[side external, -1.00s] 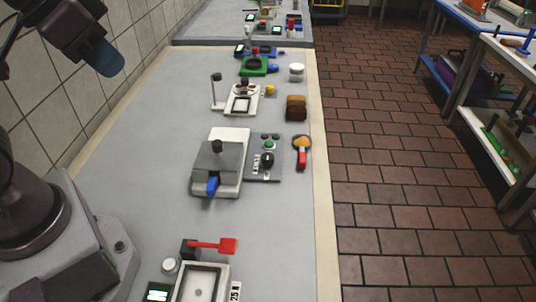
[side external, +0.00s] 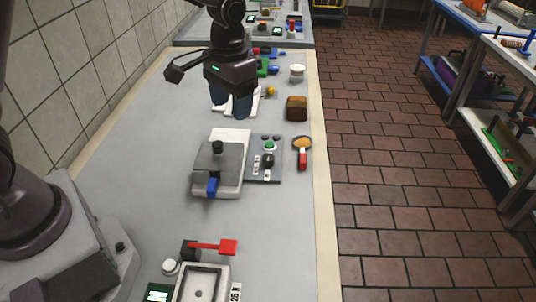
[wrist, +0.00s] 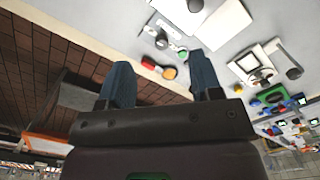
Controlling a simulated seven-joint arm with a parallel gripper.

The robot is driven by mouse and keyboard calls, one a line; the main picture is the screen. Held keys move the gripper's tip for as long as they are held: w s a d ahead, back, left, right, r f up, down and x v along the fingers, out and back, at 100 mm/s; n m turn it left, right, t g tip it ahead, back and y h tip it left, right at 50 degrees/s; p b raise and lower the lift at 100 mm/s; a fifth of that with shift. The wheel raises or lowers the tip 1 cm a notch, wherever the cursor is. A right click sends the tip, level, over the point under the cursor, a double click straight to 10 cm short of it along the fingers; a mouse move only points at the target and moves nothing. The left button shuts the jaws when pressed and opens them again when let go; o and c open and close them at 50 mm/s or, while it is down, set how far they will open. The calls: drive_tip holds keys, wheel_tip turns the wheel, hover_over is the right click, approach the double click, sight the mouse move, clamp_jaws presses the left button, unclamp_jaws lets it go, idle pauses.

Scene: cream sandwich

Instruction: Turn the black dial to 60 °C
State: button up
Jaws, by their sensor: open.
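The black dial (side external: 267,160) sits on a grey control panel (side external: 275,177), below a green button (side external: 270,146). White labels lie beside the dial; their print and the dial's setting are too small to read. My gripper (side external: 232,107) is open and empty, fingers pointing down, above the counter behind and left of the panel. It is well apart from the dial. In the wrist view the two blue fingers of my gripper (wrist: 160,62) stand wide apart, and the panel is small and far off near the top.
A grey press with a blue handle (side external: 212,187) stands left of the panel. A red-handled scoop (side external: 302,157) lies to its right. Brown bread slices (side external: 297,108) and a white jar (side external: 297,72) are farther back. A red lever (side external: 228,246) stands in front. The counter between is clear.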

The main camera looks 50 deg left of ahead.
drive_tip(key=n, duration=0.1)
hover_over(268, 157)
drive_tip(key=s, duration=0.2)
wheel_tip(268, 157, down, 7)
drive_tip(key=w, duration=0.2)
drive_tip(key=shift+n, duration=0.3)
wheel_tip(268, 157, down, 12)
drive_tip(key=shift+r, duration=0.15)
drive_tip(key=c, duration=0.9)
